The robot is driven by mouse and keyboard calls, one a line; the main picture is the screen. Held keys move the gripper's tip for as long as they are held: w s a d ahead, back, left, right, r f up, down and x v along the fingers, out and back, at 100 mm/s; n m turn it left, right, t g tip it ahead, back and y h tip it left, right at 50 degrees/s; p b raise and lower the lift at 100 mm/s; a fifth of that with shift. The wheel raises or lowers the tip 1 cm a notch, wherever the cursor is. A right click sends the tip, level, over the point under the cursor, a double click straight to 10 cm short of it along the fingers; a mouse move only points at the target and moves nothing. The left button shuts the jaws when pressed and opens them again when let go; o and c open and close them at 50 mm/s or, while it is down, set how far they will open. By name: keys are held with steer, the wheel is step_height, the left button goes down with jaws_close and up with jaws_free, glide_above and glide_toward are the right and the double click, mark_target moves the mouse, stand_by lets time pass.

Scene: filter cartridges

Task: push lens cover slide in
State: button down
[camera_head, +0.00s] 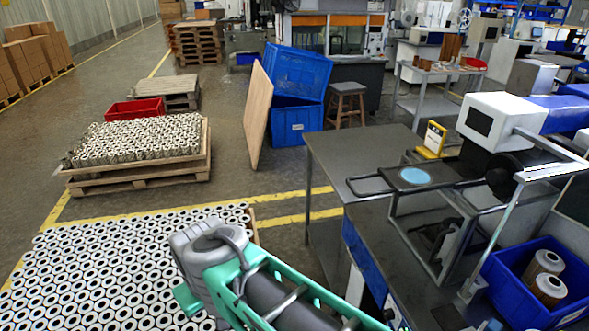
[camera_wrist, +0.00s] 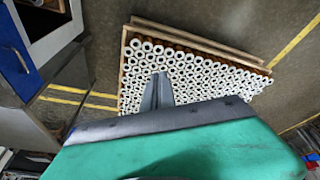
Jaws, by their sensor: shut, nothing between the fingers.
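The lens cover slide (camera_head: 446,181) shows in the head view as a dark flat plate with a pale blue disc on it. It sticks out to the left of the white and blue machine (camera_head: 497,120), and a dark loop handle (camera_head: 352,188) forms its left end. My gripper (camera_wrist: 159,92) shows in the wrist view with its grey fingers together and empty, in front of the filter cartridges. In the head view my green and grey arm is at the lower middle, left of the slide and apart from it. I cannot make out the fingertips there.
A grey table (camera_head: 365,150) stands behind the slide. A blue bin (camera_head: 524,300) with two cartridges is at the lower right. A large pallet load of cartridges (camera_head: 100,275) fills the lower left. A thin metal post (camera_head: 496,235) stands right of the slide. Floor is open beyond the pallet.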

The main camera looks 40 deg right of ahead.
steer(key=w+d+r+m+h+p, duration=0.3)
steer(key=w+d+r, duration=0.1)
steer(key=d+r, duration=0.85)
steer(key=s+d+r+m+g+h+p, duration=0.1)
steer(key=s+d+r+m+h, duration=0.15)
steer(key=d+r, duration=0.4)
steer(key=s+d+r+m+g+h+p, duration=0.1)
steer(key=s+d+r+m+p, duration=0.1)
steer(key=s+d+r, duration=0.35)
steer(key=d+f+b, duration=0.2)
steer(key=d+f, duration=0.6)
steer(key=d, duration=0.2)
steer(key=shift+s+f+g, duration=0.15)
steer(key=shift+f+g, duration=0.15)
steer(key=shift+f, duration=0.05)
steer(key=shift+y, duration=0.25)
